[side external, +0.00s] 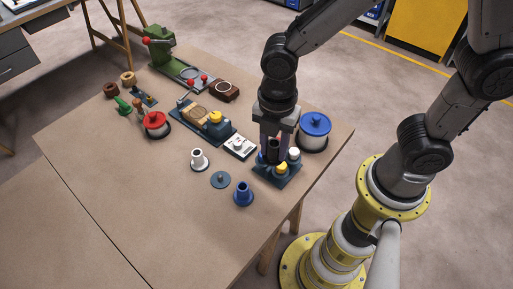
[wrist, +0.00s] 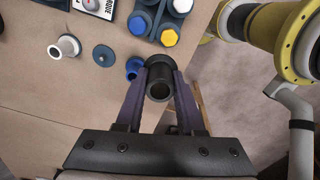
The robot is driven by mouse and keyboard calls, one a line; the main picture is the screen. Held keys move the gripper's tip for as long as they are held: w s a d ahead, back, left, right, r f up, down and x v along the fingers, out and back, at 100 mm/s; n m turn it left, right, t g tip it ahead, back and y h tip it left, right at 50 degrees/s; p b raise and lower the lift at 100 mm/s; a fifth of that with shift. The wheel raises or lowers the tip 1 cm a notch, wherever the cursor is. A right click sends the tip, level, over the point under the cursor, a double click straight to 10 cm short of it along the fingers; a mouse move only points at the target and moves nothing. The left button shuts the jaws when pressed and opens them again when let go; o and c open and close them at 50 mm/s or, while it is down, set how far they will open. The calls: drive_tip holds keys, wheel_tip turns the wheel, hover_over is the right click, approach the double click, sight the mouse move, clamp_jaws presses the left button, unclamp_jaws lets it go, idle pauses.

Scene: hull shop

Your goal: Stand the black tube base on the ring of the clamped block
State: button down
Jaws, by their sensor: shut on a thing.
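My gripper (side external: 272,150) is shut on the black tube base (wrist: 160,82) and holds it upright over the dark blue tray of caps in the side external view. In the wrist view the tube's open mouth faces the camera, between the purple fingertips (wrist: 158,72), with its wider end beyond. A light wooden block (side external: 197,113) sits in a dark blue fixture (side external: 216,132) with a yellow knob, left of my gripper; it seems to be the clamped block. Its ring is too small to make out clearly. The block is out of the wrist view.
The dark blue tray (side external: 283,180) holds several caps. A blue-lidded spool (side external: 315,131) is right. A brown block (side external: 224,91) lies behind.

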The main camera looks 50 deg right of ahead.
drive_tip(key=w+a+r, duration=0.3)
drive_tip(key=w+r, duration=0.2)
drive_tip(key=w, duration=0.2)
drive_tip(key=m, duration=0.5)
hover_over(198, 112)
wheel_tip(198, 112, down, 8)
drive_tip(key=shift+a+f, duration=0.15)
drive_tip(key=shift+f, duration=2.55)
drive_tip(key=shift+f, duration=0.55)
drive_tip(key=c, duration=0.8)
unclamp_jaws()
